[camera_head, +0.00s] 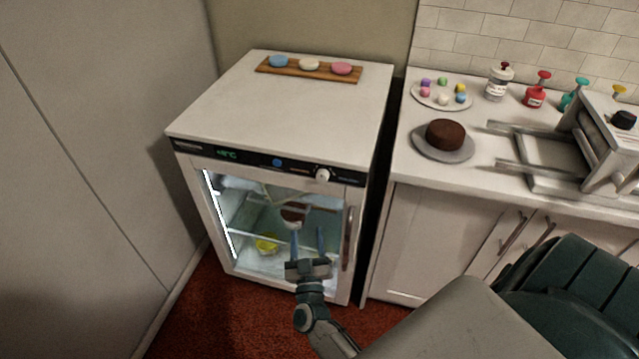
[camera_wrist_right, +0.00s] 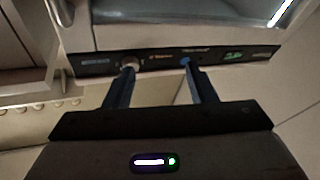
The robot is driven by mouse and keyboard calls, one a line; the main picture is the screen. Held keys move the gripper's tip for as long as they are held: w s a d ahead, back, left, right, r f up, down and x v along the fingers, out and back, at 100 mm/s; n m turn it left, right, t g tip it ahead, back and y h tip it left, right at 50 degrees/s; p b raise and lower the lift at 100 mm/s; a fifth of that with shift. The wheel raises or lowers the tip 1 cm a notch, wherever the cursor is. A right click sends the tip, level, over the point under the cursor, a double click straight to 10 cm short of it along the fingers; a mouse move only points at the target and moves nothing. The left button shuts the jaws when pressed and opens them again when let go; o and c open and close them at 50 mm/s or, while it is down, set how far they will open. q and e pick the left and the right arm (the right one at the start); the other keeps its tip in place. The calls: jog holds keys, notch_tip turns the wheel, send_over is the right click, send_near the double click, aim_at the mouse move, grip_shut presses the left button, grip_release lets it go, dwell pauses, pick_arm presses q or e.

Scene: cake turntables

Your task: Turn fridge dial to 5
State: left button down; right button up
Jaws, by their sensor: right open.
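The fridge (camera_head: 275,110) is a white, glass-fronted cabinet with a black control strip along its top front edge. The white round dial (camera_head: 322,174) sits near the right end of that strip; its number marks are too small to read. The dial (camera_wrist_right: 129,66) also shows in the right wrist view, beside one finger's tip. My right gripper (camera_head: 308,232) is open and empty, in front of the glass door and below the dial in the head view. Its two blue fingers (camera_wrist_right: 158,75) point toward the strip in the wrist view. My left gripper is not in view.
The strip also has a blue button (camera_head: 277,162) and a green display (camera_head: 227,154). The door's vertical handle (camera_head: 348,238) is near the right gripper. A wooden board (camera_head: 266,67) with small cakes lies on the fridge. A counter (camera_head: 400,165) stands to the right.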

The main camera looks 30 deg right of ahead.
aim_at(322, 179)
jog(key=w+d+r+m+h+p, duration=0.1)
jog(key=w+d+r, duration=0.1)
jog(key=d+r, duration=0.1)
jog(key=w+d+r+m+g+h+p, duration=0.1)
jog(key=w+d+r+h, duration=0.1)
jog(key=r, duration=0.1)
jog(key=w+d+r+m+h+p, duration=0.1)
jog(key=w+d+r, duration=0.1)
jog(key=d+r, duration=0.1)
jog(key=shift+w+d+r+g, duration=0.2)
jog(key=shift+w+d+g, duration=0.1)
jog(key=shift+g, duration=0.1)
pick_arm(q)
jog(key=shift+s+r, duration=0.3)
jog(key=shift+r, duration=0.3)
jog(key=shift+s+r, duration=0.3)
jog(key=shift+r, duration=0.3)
pick_arm(e)
jog(key=c, duration=1)
